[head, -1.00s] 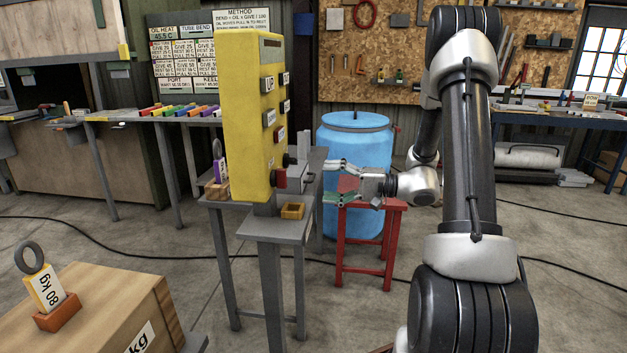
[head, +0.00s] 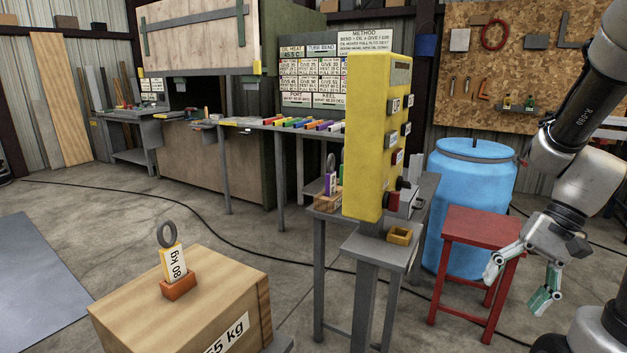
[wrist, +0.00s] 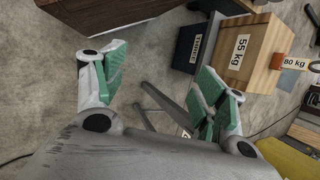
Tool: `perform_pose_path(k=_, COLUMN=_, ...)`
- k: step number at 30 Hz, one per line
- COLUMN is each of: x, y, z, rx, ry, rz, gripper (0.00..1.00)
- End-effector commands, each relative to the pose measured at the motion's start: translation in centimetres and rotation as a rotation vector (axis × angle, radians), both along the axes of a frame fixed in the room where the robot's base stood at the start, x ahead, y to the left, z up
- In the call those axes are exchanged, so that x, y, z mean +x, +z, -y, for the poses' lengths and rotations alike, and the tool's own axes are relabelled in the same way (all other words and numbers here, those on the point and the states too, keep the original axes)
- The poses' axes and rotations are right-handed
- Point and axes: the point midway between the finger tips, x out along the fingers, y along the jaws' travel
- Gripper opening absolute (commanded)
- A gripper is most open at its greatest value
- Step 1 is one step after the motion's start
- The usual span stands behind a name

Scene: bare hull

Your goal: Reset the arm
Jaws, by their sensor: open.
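My gripper (head: 520,278) hangs at the right of the head view, fingers pointing down, in front of the red stool (head: 484,222). Its two green-padded fingers are spread apart with nothing between them. In the wrist view my gripper (wrist: 158,90) shows open too, with bare concrete floor and a grey metal leg beyond the fingers. My arm is bent down from the upper right of the head view.
A yellow control box (head: 368,140) stands on a grey stand, left of my gripper. A blue barrel (head: 468,190) is behind the stool. A wooden 55 kg crate (head: 150,300) bears an 80 kg tag (head: 173,262). Open floor lies at left.

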Motion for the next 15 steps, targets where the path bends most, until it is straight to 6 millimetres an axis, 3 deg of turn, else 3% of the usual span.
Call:
perform_pose_path(k=3, x=-1.8, y=2.9, z=1.4, rx=-0.210, ry=0.112, rz=0.101, gripper=0.71)
perform_pose_path(k=8, x=-3.2, y=6.9, z=2.4, rx=-0.423, ry=0.264, rz=0.281, gripper=0.71)
perform_pose_path(k=15, x=-4.5, y=11.3, z=0.7, rx=-0.527, ry=0.398, rz=0.525, gripper=0.71)
